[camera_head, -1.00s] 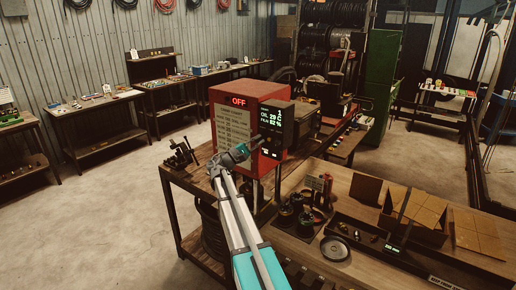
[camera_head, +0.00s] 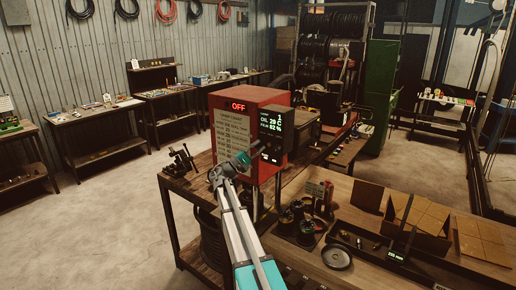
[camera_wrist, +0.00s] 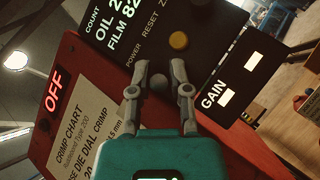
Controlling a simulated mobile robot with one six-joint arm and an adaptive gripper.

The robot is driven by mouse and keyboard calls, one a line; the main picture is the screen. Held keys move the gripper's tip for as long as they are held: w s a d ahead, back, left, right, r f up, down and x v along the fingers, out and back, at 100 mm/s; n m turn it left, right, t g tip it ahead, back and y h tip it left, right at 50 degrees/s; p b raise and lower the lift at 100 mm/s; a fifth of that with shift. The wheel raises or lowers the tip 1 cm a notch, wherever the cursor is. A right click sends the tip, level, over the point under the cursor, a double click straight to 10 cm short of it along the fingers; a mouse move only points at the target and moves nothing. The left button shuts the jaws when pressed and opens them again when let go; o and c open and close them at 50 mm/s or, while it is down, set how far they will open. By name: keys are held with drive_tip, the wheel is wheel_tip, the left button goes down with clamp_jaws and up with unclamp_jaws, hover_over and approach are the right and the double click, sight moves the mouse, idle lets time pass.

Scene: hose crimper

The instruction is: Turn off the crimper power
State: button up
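The crimper is a red box (camera_head: 234,140) on a wooden bench, with a lit red OFF sign (camera_head: 238,106) on its front. Its black control panel (camera_head: 272,125) has a lit display with oil and film readings. In the wrist view, the OFF sign (camera_wrist: 54,90) shows at the left. A round grey power button (camera_wrist: 158,82) sits near the POWER label, between my gripper's fingers as seen here. My gripper (camera_wrist: 159,68) is open and empty, close to the panel; contact cannot be told. In the head view my gripper (camera_head: 252,152) partly covers the panel's lower part.
A yellow button (camera_wrist: 179,40) sits beside the power button, near the RESET label. A GAIN marking (camera_wrist: 212,95) is on the panel's right. Dies (camera_head: 305,225), a black dish (camera_head: 336,257) and cardboard boxes (camera_head: 415,212) occupy the bench to the right. Open floor lies left.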

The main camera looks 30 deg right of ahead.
drive_tip(key=shift+o, duration=0.8)
drive_tip(key=shift+r+n+t+p, duration=0.3)
drive_tip(key=shift+n+t+p, duration=0.15)
drive_tip(key=shift+p, duration=0.3)
